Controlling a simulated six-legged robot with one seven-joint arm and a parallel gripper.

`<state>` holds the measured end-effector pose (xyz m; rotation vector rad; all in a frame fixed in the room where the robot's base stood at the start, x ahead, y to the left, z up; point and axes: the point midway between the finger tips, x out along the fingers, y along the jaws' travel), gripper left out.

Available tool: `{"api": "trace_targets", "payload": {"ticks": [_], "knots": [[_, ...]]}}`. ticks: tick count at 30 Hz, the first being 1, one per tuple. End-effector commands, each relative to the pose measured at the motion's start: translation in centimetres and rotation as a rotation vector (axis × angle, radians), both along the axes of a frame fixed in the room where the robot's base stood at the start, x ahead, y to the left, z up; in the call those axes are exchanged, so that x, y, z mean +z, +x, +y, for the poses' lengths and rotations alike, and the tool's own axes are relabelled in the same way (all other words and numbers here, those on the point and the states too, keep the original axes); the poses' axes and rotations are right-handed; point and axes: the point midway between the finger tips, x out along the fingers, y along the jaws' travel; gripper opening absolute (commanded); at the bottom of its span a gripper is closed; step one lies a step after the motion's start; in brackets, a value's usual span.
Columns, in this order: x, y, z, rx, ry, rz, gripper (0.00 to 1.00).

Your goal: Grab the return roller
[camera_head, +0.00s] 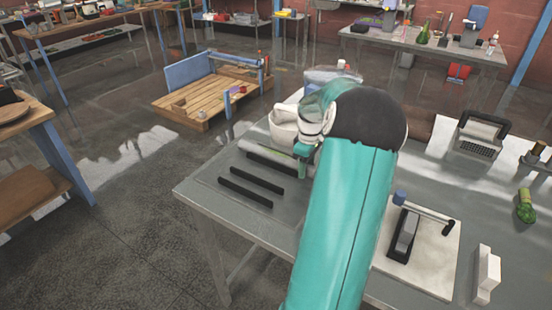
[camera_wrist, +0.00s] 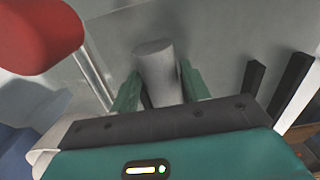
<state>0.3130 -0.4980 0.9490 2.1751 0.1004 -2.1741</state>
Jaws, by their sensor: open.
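A grey cylinder, which looks like the return roller, shows in the wrist view (camera_wrist: 158,72), with its rounded end toward the top. My gripper (camera_wrist: 158,92) is open, with one green finger on each side of the cylinder. Whether the fingers touch it cannot be told. In the head view my gripper (camera_head: 301,165) is low over the left part of the grey table (camera_head: 215,200), and my teal arm hides much of that area. A grey-green length (camera_head: 264,148) lies beside the fingers there, partly hidden.
Black bars (camera_head: 245,187) lie left of my gripper. A white container (camera_head: 283,127) stands behind it. A red rounded thing (camera_wrist: 38,35) is at the wrist view's upper left. A white board (camera_head: 440,265) with a black-and-grey device is right of my arm.

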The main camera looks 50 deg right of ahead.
Motion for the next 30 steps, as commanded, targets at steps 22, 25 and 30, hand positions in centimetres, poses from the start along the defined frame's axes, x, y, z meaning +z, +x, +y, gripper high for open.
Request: {"api": "trace_targets", "payload": {"ticks": [22,25,30], "knots": [[0.6,0.1,-0.1,0.001,-0.003,-0.001,0.0],[1.3,0.1,-0.1,0.001,-0.005,-0.001,0.0],[3.7,0.1,0.1,0.001,-0.006,-0.003,0.0]]}}
